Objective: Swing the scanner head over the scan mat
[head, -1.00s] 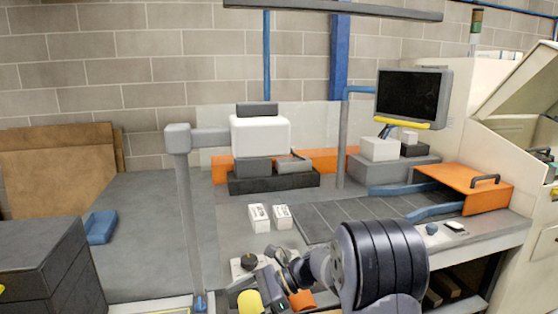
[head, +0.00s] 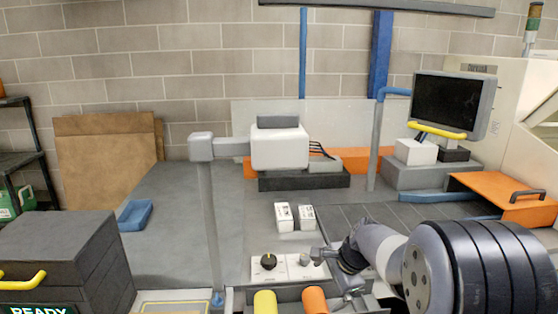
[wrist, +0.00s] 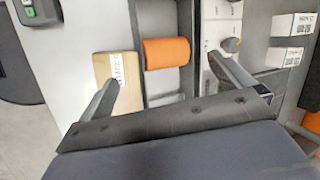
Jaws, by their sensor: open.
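The scanner head (head: 280,148) is a white box with a dark top. It hangs on a short grey arm (head: 232,147) from an upright grey post (head: 212,225) to its left. A dark base block shows behind and below it. I cannot tell which surface is the scan mat; a flat grey one (head: 165,245) lies left of the post, and a dark panelled one (head: 365,213) lies right. My gripper (wrist: 163,70) is open and empty, its fingers either side of an orange cylindrical handle (wrist: 166,53) in the wrist view. In the head view the fingertips are hard to make out.
A yellow handle (head: 265,302) stands beside the orange handle (head: 315,300) at the front. A black knob (head: 268,261) and two labelled white boxes (head: 295,217) sit behind. Dark drawers (head: 60,255) stand front left. A monitor (head: 453,104) and orange cover (head: 505,195) stand right.

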